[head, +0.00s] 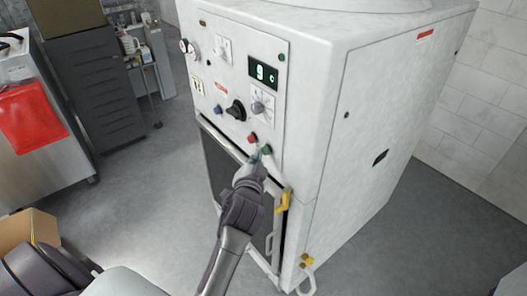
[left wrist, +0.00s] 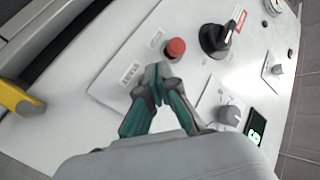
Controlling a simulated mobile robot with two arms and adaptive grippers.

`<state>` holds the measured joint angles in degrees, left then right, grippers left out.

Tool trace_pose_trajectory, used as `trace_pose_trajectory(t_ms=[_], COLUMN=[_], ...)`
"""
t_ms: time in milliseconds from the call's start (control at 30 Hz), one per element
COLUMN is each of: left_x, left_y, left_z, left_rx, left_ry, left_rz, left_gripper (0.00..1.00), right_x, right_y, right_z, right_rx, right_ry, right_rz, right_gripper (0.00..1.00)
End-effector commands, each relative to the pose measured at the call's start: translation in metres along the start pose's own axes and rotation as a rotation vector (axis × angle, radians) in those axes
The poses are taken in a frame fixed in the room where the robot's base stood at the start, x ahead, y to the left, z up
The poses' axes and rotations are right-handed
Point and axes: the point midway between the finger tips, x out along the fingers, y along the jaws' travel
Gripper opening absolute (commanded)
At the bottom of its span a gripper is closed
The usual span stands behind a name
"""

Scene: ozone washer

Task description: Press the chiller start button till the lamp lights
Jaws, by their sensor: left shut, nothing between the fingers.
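The white chiller cabinet (head: 335,100) carries a control panel with a green button (head: 267,150) and a red button (head: 252,138) low on it. My left gripper (head: 260,160) is shut and empty, its tips right by the green button. In the left wrist view, the shut fingertips (left wrist: 158,72) are in front of the panel beside the red button (left wrist: 175,49). The green button is hidden there behind the fingers, so contact cannot be told. A small dark green round fitting (head: 282,57), perhaps a lamp, looks unlit. My right gripper is not in view.
Above the buttons are a black rotary switch (head: 236,110), a grey knob (head: 258,107) and a lit green display (head: 263,73). A yellow latch (head: 284,200) sticks out at the door's right, near my left gripper. Open floor (head: 150,160) lies left of the cabinet.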

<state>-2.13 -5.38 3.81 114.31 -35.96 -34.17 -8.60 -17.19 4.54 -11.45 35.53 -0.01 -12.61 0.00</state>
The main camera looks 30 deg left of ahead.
Motion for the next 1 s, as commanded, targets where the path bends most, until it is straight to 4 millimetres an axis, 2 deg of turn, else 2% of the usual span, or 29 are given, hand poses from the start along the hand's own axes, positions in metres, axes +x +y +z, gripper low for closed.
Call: trace_pose_trajectory(t_ms=[1000], left_x=[0.0065], left_y=[0.0048], left_z=[-0.0052], left_rx=[-0.001], left_ry=[0.001], left_rz=[0.0], left_gripper=[0.0], right_x=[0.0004], right_y=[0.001], right_z=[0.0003], right_rx=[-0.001], right_ry=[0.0], right_rz=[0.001], right_gripper=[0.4])
